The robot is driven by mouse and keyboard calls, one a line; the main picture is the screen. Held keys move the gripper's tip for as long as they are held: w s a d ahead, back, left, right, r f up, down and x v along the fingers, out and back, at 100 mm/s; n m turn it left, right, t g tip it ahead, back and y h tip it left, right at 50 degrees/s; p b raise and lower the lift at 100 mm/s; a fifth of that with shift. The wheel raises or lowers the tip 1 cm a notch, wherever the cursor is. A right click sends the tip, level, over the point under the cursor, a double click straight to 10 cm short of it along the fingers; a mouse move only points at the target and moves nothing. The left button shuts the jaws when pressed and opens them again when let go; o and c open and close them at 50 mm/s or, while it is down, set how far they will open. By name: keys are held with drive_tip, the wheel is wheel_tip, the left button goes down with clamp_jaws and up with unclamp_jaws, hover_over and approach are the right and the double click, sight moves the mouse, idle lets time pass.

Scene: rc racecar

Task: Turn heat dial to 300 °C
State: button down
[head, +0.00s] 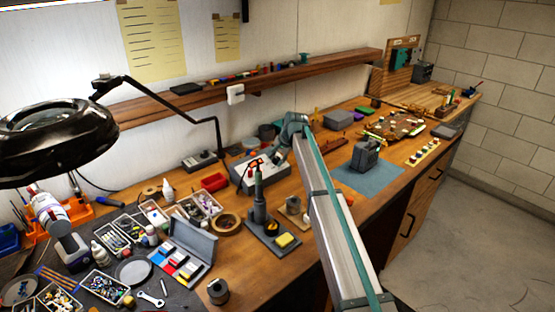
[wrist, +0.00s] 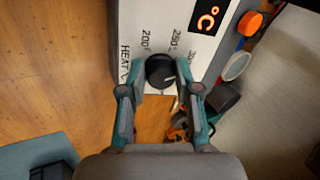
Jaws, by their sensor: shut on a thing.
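The heat dial (wrist: 160,71) is a round black knob on a pale panel (wrist: 150,15). The panel carries the labels "HEAT °C", "200" and "250", and another label partly hidden by a finger. A light pointer mark on the knob faces right and slightly down, toward the right finger. My gripper (wrist: 160,75) has one finger on each side of the knob and is shut on it. In the head view the grey station (head: 243,178) stands mid-bench, with my gripper (head: 277,156) at its right side; the dial cannot be made out there.
A red tray (head: 214,182) lies to the left.

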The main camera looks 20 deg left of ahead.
drive_tip(key=shift+m, duration=0.3)
drive_tip(key=c, duration=0.8)
unclamp_jaws()
drive_tip(key=v, duration=1.2)
